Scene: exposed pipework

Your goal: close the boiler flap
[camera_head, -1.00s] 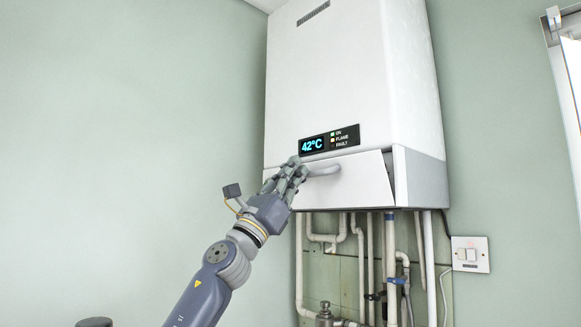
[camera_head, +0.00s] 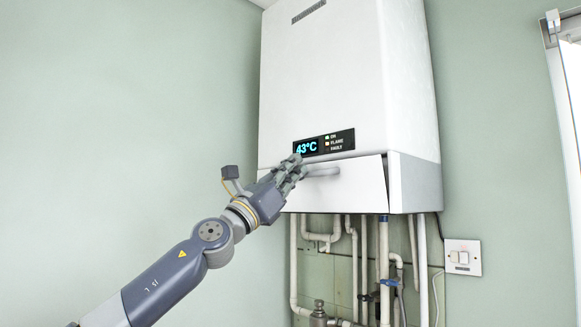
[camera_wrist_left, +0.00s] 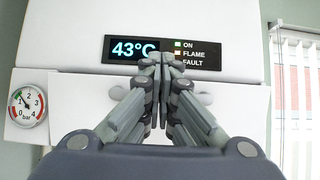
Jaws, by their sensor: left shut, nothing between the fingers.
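The boiler (camera_head: 340,80) is a white wall unit with a lit display (camera_head: 307,147) reading 43°C. Its flap (camera_head: 358,185) is the white panel below the display, with a pale bar handle (camera_head: 325,171). The flap looks nearly flush, with a narrow dark gap at its right edge. My left gripper (camera_head: 296,163) is shut and empty, its fingertips at the flap's upper left, by the handle's left end. In the left wrist view the shut fingers (camera_wrist_left: 163,62) hide the handle's middle and part of the display; I cannot tell whether they touch the flap. My right gripper is not in view.
White pipes (camera_head: 350,265) with valves run down below the boiler. A wall switch (camera_head: 462,257) is at the right, and a window with blinds (camera_wrist_left: 296,100) is beyond. A pressure gauge (camera_wrist_left: 27,105) sits left of the flap. The wall on the left is bare.

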